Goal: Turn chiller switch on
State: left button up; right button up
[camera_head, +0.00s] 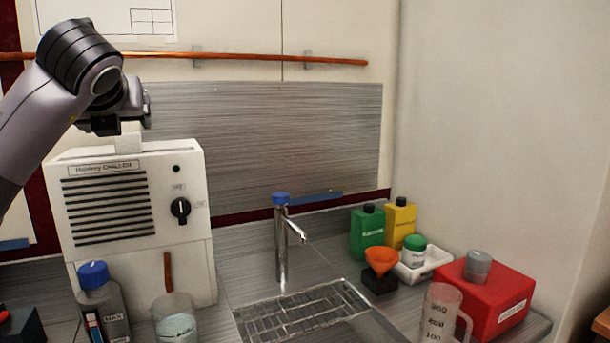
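The white chiller (150,165) stands at the left against the wall, with a name label and dark vent slats on its front. Its black rotary switch (180,211) is on the front right, with a small label above it and another at its right. The knob's ridge looks about upright, toward the upper label. A small dark green lamp (176,168) above looks unlit. My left gripper (128,141) is over the chiller's top edge, up and left of the switch and apart from it. Its fingers are too unclear to tell whether they are open. My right gripper is out of view.
A blue-capped bottle (100,300) and a beaker (175,318) stand before the chiller. A faucet (281,240) rises behind a drain grate (300,312). Green (367,232) and yellow bottles (399,223), an orange funnel (381,260) and a red box (490,300) stand right.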

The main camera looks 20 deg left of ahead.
aim_at(180, 208)
jog(key=k+l, duration=0.75)
jog(key=l, duration=0.2)
